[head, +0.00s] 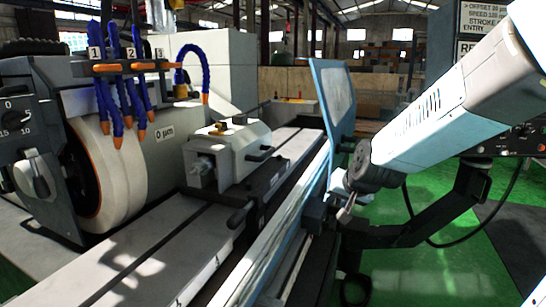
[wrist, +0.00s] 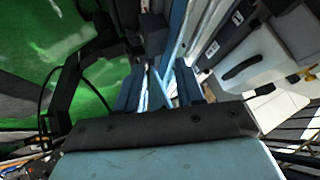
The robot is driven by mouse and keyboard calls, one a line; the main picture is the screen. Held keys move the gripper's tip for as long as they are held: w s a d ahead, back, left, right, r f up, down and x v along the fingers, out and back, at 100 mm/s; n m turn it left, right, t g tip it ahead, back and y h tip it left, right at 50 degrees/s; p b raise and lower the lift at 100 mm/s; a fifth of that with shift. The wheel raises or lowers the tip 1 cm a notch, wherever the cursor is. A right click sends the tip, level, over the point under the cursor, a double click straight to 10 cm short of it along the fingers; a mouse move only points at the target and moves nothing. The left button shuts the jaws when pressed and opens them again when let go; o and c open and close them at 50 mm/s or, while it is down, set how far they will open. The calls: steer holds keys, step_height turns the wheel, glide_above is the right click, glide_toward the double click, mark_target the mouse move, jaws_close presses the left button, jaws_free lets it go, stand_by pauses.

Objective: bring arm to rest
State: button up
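My arm reaches in from the right in the head view. My gripper (head: 345,208) points down beside the front edge of the cylindrical grinder's table (head: 160,245), near the lower edge of the glass guard. The wrist view shows my gripper (wrist: 158,86) with its two dark fingers apart and nothing held between them. Machine rails show through the gap. In the head view, the fingers are small and partly lost against dark machine parts, and I cannot tell whether they touch anything.
The grinding wheel (head: 122,180) and blue coolant hoses (head: 118,75) stand at left. A workhead-like block (head: 232,150) sits on the table. The glass guard (head: 335,92) rises close to my arm. A dark bracket (head: 462,205) and hanging cable lie below it. Green floor (head: 425,275) is open.

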steer(key=s+d+r+n+g, duration=0.1)
steer(key=s+d+r, duration=0.1)
steer(key=s, duration=0.4)
steer(key=s+d+r+n+g+h, duration=0.1)
steer(key=s+d+r, duration=0.1)
steer(key=s+r, duration=0.2)
steer(key=s+d+r, duration=0.3)
steer(key=s, duration=0.7)
steer(key=shift+n+g+h, duration=0.4)
